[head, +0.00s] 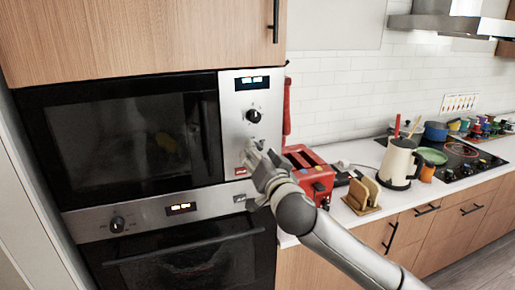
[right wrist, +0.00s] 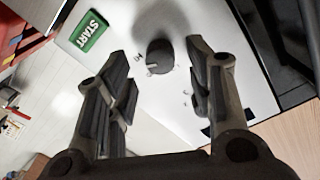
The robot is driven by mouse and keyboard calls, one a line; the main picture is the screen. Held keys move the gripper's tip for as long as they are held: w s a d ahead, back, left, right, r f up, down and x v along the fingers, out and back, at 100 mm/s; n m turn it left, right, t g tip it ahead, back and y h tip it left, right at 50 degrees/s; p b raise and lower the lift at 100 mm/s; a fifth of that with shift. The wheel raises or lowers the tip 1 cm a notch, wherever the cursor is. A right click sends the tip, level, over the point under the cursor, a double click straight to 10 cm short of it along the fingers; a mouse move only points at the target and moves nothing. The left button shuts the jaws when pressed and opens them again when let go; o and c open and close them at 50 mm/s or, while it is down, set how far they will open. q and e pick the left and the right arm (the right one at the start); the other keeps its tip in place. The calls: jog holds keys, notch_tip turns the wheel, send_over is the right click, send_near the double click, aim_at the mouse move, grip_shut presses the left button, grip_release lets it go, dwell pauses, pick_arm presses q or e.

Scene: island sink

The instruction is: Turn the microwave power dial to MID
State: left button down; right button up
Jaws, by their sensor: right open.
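The microwave (head: 130,140) is built into the wood cabinet, with a silver control panel at its right. A dark round power dial (head: 253,116) sits on the panel under a lit display (head: 252,82). In the right wrist view a dark dial (right wrist: 160,55) shows ahead of the fingertips, with a pale mark on its lower left and small lettering beside it. My right gripper (head: 256,151) is open in front of the panel, just below the dial in the head view. In the wrist view its fingers (right wrist: 163,70) stand apart on either side of the dial, with nothing held. My left gripper is out of view.
A green START button (right wrist: 88,31) is on the panel near the dial. An oven (head: 180,250) with its own knob (head: 117,224) is below. A red toaster (head: 310,170), a kettle (head: 399,163) and other items stand on the counter at the right.

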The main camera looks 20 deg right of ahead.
jog(key=shift+w, duration=1)
jog(key=shift+c, duration=0.4)
jog(key=c, duration=1)
